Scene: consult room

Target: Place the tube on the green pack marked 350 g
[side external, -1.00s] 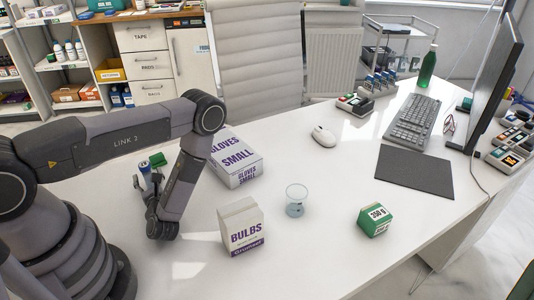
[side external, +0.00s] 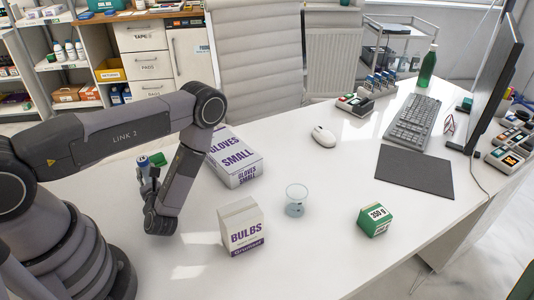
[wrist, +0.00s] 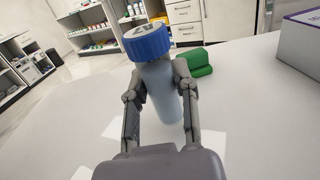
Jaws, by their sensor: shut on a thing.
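The tube (wrist: 160,90) has a translucent body and a blue cap with dark marking. My gripper (wrist: 160,95) is shut on it, one finger on each side of the body below the cap, and holds it roughly upright. In the side external view the tube (side external: 143,166) shows small at the left, partly hidden by my gripper. The green pack (side external: 374,222), with a white label that appears to read 350 g, stands on the right part of the white desk, well apart from my gripper.
Between them on the desk are the gloves box (side external: 236,160), the bulbs box (side external: 241,230) and a clear cup (side external: 296,201). A green object (wrist: 197,63) lies behind the tube. A mouse (side external: 323,136) and a dark mat (side external: 414,172) lie farther back. Desk around the pack is clear.

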